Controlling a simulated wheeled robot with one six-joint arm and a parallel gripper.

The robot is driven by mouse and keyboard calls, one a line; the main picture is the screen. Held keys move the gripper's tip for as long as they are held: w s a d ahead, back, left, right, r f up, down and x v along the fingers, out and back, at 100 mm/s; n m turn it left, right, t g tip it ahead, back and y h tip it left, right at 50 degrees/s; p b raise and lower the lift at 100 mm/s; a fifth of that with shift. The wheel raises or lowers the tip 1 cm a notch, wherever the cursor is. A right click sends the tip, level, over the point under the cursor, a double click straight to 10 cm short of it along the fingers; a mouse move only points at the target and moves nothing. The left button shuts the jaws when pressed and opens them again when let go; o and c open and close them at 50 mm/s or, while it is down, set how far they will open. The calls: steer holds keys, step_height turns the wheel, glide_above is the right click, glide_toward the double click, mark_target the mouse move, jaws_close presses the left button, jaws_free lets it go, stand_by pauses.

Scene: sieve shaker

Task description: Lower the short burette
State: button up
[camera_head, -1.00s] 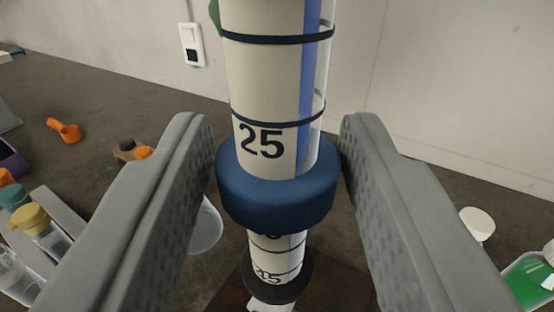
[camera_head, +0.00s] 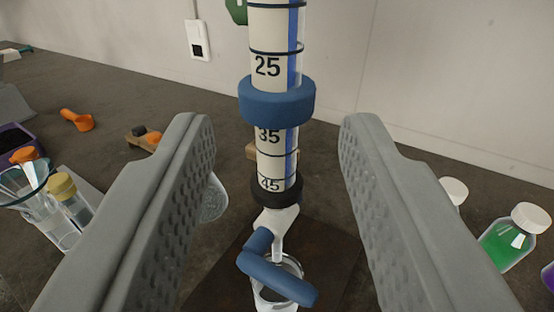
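The short burette (camera_head: 271,67) stands upright in the middle of the view, a white-backed tube with a blue stripe and the numbers 25, 35 and 45. A thick blue collar (camera_head: 277,102) is around it below the 25, and a dark ring (camera_head: 277,190) is near its lower end. A stopcock with a blue handle (camera_head: 277,280) is below, over a small glass vessel (camera_head: 277,299). My gripper (camera_head: 277,125) is open. Its fingers are to the left and right of the burette, apart from it, with the burette beyond them. The burette's top is out of view.
Glass vials and a beaker (camera_head: 22,182) stand at the left. A beaker (camera_head: 213,200) shows partly behind my left finger. Bottles with white caps, one with green liquid (camera_head: 506,243), stand at the right. A wall (camera_head: 440,80) rises behind.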

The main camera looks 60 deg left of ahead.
steer(key=s+d+r, duration=0.2)
steer(key=d+r, duration=0.2)
steer(key=r, duration=0.3)
steer(key=shift+s+d, duration=0.3)
steer(key=shift+d, duration=0.1)
stand_by(0.3)
steer(key=s+d+f+m+t+h, duration=0.3)
steer(key=s+d+m+h, duration=0.1)
steer(key=s+d, duration=0.4)
steer(key=s+d+f+m+t+h, duration=0.2)
steer(key=s+d+h, duration=0.4)
steer(key=s+d, duration=0.3)
steer(key=s+d+f+m+t+h, duration=0.3)
steer(key=s+d+f+m+h, duration=0.2)
steer(key=s+d, duration=0.4)
steer(key=shift+s+d+m+t+h, duration=0.15)
steer(key=shift+s+m+t+h, duration=0.35)
steer(key=shift+s, duration=1.35)
